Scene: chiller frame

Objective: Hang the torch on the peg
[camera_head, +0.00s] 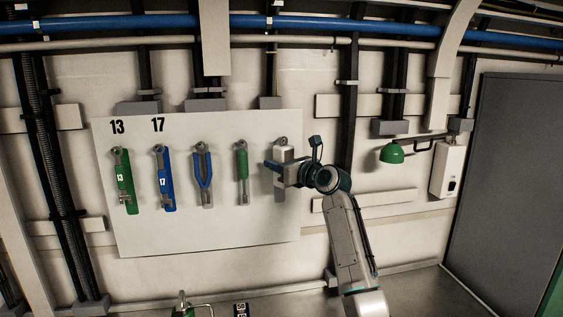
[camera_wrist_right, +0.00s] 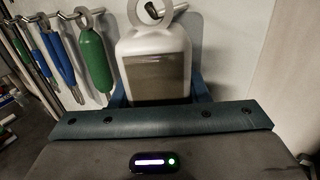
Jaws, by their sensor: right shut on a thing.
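The torch (camera_wrist_right: 155,50) is a white-grey body with a brown-grey panel and a ring at its top. In the head view the torch (camera_head: 281,187) is upright against the right part of the white board. My right gripper (camera_head: 274,166) is shut on its body, reaching in from the right. In the right wrist view the torch stands between the blue fingers. The rightmost peg (camera_wrist_right: 180,8) shows at the ring, its tip seen within the ring's opening; whether the ring rests on it I cannot tell. My left gripper is out of view.
The white tool board (camera_head: 200,225) carries a green spanner (camera_head: 124,185), a blue spanner (camera_head: 164,180), a blue forked tool (camera_head: 203,175) and a green-handled tool (camera_head: 241,160), the last close left of the torch. A green lamp (camera_head: 391,153) and a white box (camera_head: 447,170) are further right.

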